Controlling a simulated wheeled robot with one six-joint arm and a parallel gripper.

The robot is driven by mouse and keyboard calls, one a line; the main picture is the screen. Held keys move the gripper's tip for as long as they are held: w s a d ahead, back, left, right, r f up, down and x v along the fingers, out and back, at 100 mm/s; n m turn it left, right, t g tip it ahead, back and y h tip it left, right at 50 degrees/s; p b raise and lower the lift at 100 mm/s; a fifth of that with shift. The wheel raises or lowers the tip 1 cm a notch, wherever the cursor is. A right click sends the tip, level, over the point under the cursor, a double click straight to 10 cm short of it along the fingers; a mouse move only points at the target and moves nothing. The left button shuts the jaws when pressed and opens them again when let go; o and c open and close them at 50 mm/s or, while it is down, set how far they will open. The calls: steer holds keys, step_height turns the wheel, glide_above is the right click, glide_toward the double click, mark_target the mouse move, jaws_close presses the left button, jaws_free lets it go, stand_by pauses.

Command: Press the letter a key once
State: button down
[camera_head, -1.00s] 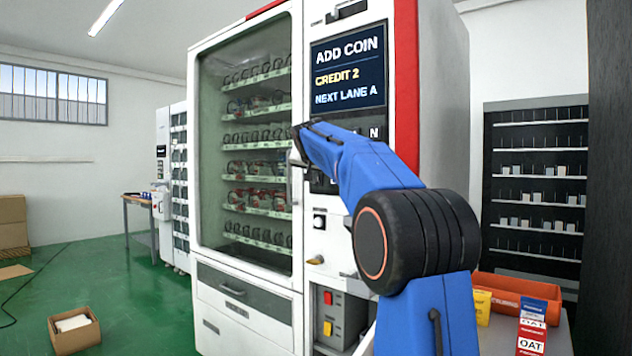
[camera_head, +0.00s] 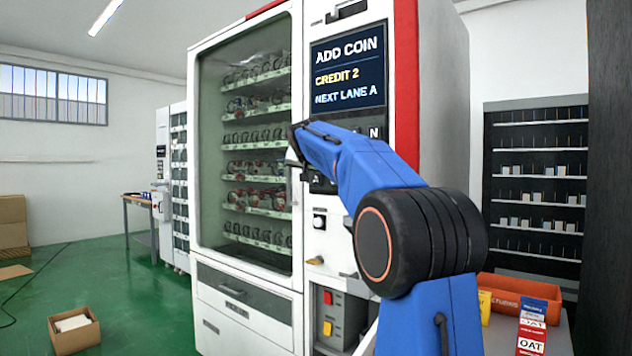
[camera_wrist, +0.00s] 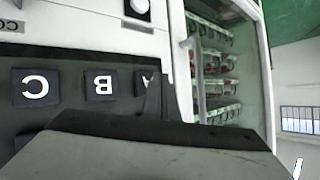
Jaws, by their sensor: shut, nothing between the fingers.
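The letter A key (camera_wrist: 148,78) is a dark square key with a white letter, upside down in the wrist view and partly covered by my finger. In the head view it shows just below my arm (camera_head: 314,178). My gripper (camera_wrist: 154,97) is shut and empty, its dark fingertip overlapping the A key's edge in the wrist view. I cannot tell whether it touches the key. The head view mostly hides the gripper behind my blue arm. The screen (camera_head: 348,72) reads ADD COIN, CREDIT 2, NEXT LANE A.
The B key (camera_wrist: 101,85) and C key (camera_wrist: 36,87) sit beside the A key. A round knob (camera_wrist: 139,7) and the machine's door handle (camera_wrist: 198,75) are close by. The glass front (camera_head: 243,150) is left of the keypad. An orange bin (camera_head: 520,292) stands lower right.

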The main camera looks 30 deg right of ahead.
steer(key=a, duration=0.1)
steer(key=s+a, duration=0.1)
steer(key=a, duration=0.2)
steer(key=shift+s+a, duration=0.35)
stand_by(0.8)
steer(key=s+a+f+n+g+y, duration=0.2)
steer(key=s+a+f, duration=0.4)
steer(key=s+f, duration=0.8)
steer(key=s+a+f+n+g+y, duration=0.2)
steer(key=s+a+f+n, duration=0.2)
steer(key=s+f, duration=1.1)
steer(key=s+a+f+n+g+y, duration=0.1)
steer(key=s+a+f+n+y, duration=0.1)
steer(key=s+a+f, duration=0.8)
steer(key=s+f+n, duration=0.1)
steer(key=s+f, duration=0.4)
steer(key=s, duration=0.7)
steer(key=shift+a+f+g+y, duration=0.15)
steer(key=shift+a+g+y, duration=0.15)
steer(key=shift+g, duration=0.1)
